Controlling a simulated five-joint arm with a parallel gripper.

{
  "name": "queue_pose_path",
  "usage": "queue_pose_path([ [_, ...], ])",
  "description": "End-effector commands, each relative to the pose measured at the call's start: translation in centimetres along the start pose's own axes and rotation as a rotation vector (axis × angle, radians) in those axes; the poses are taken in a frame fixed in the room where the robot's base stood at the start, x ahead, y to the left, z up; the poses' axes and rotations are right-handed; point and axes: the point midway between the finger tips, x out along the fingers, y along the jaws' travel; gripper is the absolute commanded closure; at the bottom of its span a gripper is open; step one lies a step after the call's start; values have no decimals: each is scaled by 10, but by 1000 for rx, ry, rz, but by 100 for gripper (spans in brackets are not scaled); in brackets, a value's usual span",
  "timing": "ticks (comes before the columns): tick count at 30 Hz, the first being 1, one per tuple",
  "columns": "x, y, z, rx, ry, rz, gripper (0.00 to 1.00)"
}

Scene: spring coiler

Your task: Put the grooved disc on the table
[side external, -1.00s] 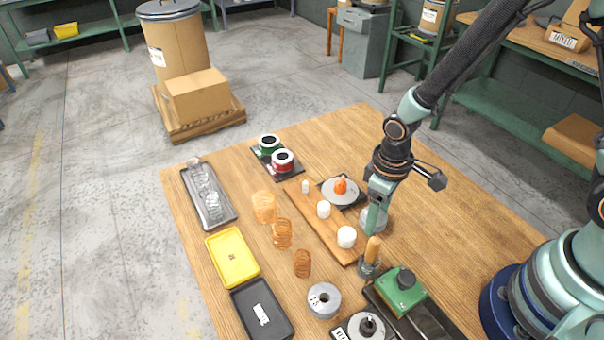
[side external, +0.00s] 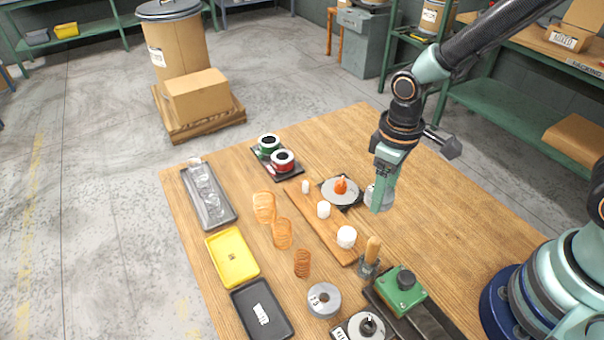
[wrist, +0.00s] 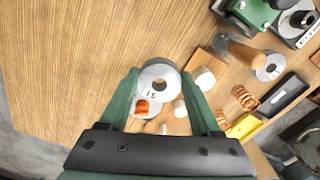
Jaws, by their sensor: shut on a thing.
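The grooved disc is a pale grey round piece with a central hole and dark markings on its face. My gripper (wrist: 160,76) is shut on the grooved disc (wrist: 158,83), one finger on each side in the wrist view. In the side view, my gripper (side external: 381,200) points down with the disc (side external: 370,195) between its fingers, partly hidden by them. The disc is just right of the round plate with the orange piece. It looks raised above the wooden table (side external: 440,215), but the exact gap cannot be told.
The round plate (side external: 328,193) with an orange piece (side external: 341,185) is close on the left. A wooden board (side external: 331,236) with white cylinders, a wood-handled tool (side external: 371,252) and a green device (side external: 400,293) stand nearer. Another grey disc (side external: 324,300) lies in front. The table's right side is bare.

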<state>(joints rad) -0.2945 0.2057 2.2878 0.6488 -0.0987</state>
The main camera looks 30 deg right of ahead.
Motion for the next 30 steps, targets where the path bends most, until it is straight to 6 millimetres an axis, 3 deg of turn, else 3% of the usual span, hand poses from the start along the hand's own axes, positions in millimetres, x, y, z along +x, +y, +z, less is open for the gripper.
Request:
queue_pose_path([
  [6,-60,0,-3,0,13,1,100],
  [12,-103,0,-1,0,8,1,100],
  [22,-135,-1,-8,0,3,0,100],
  [26,-144,-2,-29,0,2,0,100],
  [30,-154,-7,-63,-2,2,0,100],
])
